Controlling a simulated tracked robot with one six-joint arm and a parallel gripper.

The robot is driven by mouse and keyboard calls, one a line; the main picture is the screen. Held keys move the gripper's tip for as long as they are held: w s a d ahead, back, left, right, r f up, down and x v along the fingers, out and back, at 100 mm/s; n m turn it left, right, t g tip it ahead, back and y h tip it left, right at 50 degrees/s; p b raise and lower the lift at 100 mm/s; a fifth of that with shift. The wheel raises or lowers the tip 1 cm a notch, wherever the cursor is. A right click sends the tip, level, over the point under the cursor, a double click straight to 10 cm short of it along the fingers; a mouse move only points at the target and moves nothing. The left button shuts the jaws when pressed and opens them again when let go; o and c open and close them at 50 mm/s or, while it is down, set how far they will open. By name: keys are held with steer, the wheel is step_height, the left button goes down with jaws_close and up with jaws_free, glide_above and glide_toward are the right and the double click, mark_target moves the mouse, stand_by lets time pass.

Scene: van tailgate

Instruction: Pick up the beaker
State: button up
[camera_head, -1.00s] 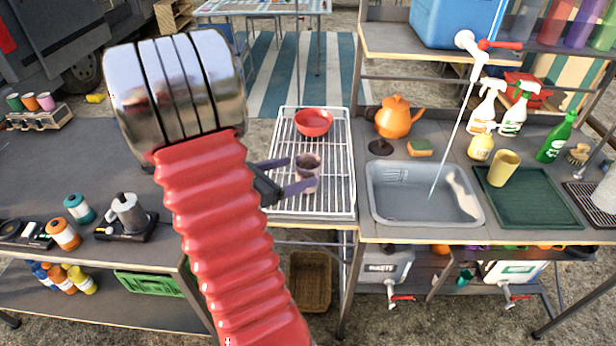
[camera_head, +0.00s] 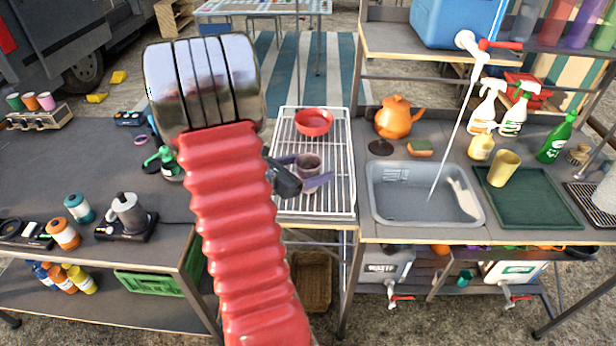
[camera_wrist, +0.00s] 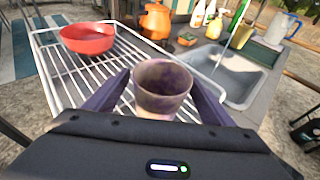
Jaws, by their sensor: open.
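The beaker (camera_head: 308,165) is a small greyish-purple cup standing upright on the white wire drying rack. In the wrist view the beaker (camera_wrist: 162,88) is between the two purple fingers, its open top facing up. My gripper (camera_head: 312,172) reaches in from the left, low over the rack. In the wrist view my gripper (camera_wrist: 155,92) is open, with a finger on each side of the beaker. A small gap seems to show at the right finger; contact on the left is hard to tell. The beaker's lower part is partly hidden.
A red bowl (camera_head: 314,122) sits at the rack's (camera_head: 350,190) far end. An orange teapot (camera_head: 396,117) and a sponge (camera_head: 419,148) stand right of it, behind the grey sink (camera_head: 400,215). A green tray (camera_head: 535,205) holds a yellow cup (camera_head: 503,168).

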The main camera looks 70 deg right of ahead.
mark_target(316, 166)
steer(key=shift+x, duration=1.5)
steer(key=shift+c, duration=0.2)
steer(key=c, duration=1.1)
steer(key=shift+r, duration=0.15)
step_height(316, 166, up, 10)
